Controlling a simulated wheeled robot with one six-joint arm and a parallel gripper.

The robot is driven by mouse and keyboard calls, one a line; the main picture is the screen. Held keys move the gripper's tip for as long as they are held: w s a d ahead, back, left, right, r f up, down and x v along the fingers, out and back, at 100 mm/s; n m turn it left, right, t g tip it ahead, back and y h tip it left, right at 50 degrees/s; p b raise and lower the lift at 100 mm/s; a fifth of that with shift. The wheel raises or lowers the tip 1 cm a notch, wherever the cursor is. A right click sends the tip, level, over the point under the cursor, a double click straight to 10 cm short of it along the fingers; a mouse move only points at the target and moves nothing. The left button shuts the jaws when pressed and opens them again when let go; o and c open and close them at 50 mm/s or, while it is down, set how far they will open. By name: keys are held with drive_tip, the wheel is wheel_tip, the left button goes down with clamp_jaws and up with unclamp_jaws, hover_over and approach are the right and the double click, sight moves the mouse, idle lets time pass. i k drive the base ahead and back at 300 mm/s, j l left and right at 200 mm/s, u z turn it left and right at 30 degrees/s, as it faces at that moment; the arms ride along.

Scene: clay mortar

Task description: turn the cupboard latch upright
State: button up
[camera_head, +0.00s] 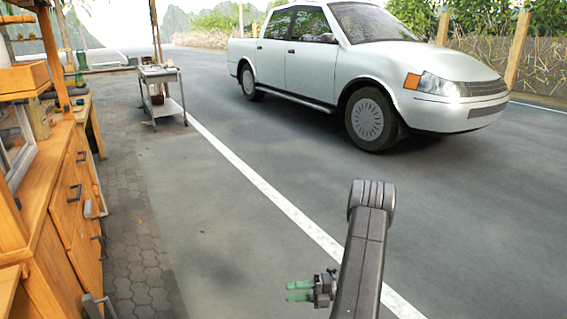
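A wooden cupboard (62,225) stands along the left edge, its front facing right. Dark grey handles show on its front, one on an upper panel (75,193) and one lower down (101,246). A lighter grey fitting (89,209) sits between them and may be the latch; its turn is too small to tell. My gripper (299,291) is at the bottom middle, right of the cupboard and well apart from it. Its two green fingers point left with a gap between them, and nothing shows in it.
Another grey metal fitting (97,303) juts out at the cupboard's lower front. A metal cart (160,75) stands farther back on the paving. A white pickup (335,60) is on the road at the back right. Paving and asphalt between cupboard and gripper are clear.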

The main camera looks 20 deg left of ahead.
sight(87, 211)
drive_tip(key=i+j+u, duration=0.25)
drive_tip(key=i+u, duration=0.6)
drive_tip(key=i, duration=0.3)
drive_tip(key=i+l+u, duration=0.15)
drive_tip(key=i+u, duration=0.3)
drive_tip(key=i, duration=0.15)
drive_tip(key=i+j+u, duration=0.15)
drive_tip(key=i+j, duration=0.2)
drive_tip(key=i+j+u, duration=0.1)
drive_tip(key=i+j, duration=0.25)
drive_tip(key=i, duration=0.15)
drive_tip(key=i+j+u, duration=0.15)
drive_tip(key=i+j, duration=0.15)
drive_tip(key=i, duration=0.1)
